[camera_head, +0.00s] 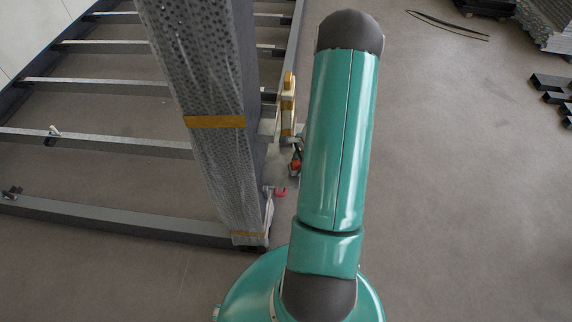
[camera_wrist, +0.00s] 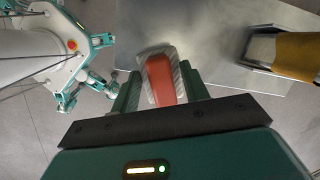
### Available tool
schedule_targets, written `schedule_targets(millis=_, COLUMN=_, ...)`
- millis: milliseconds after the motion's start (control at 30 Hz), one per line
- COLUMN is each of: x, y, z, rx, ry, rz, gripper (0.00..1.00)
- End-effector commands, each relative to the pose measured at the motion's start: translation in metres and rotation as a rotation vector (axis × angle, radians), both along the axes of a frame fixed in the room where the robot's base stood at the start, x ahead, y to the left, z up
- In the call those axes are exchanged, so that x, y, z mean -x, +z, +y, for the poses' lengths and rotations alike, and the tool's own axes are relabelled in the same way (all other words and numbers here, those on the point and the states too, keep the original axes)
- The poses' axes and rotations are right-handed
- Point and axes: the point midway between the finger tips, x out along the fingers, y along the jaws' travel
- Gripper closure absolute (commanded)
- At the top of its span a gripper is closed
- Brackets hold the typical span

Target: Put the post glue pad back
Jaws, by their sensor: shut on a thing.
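In the wrist view my gripper (camera_wrist: 160,72) is shut on a red pad (camera_wrist: 161,82) with a pale, translucent rim, which I take to be the glue pad. The pad sits between the two green fingers, over a grey metal surface (camera_wrist: 215,25). In the head view the tall post (camera_head: 205,85) stands left of my arm, wrapped in bubble wrap with orange tape bands. My arm hides most of the gripper area there. A small red thing (camera_head: 295,164) shows beside the post; I cannot tell whether it is the held pad.
A grey frame with several crossbars (camera_head: 95,87) lies on the floor left of the post. A yellow and white piece (camera_head: 287,103) and a small pink piece (camera_head: 280,191) are at the post's right side. The floor (camera_head: 460,190) on the right is clear, with dark blocks (camera_head: 553,83) at the far edge.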

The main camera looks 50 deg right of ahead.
Motion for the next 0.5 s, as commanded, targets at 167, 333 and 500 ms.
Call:
schedule_targets(millis=167, x=-0.016, y=0.0, z=0.013, rx=0.001, ry=0.004, rz=-0.001, gripper=0.73)
schedule_targets(millis=333, x=-0.036, y=-0.005, z=0.029, rx=-0.002, ry=0.0, rz=0.001, gripper=0.73)
schedule_targets(millis=500, x=-0.036, y=-0.015, z=0.027, rx=0.0, ry=-0.002, rz=-0.001, gripper=0.73)
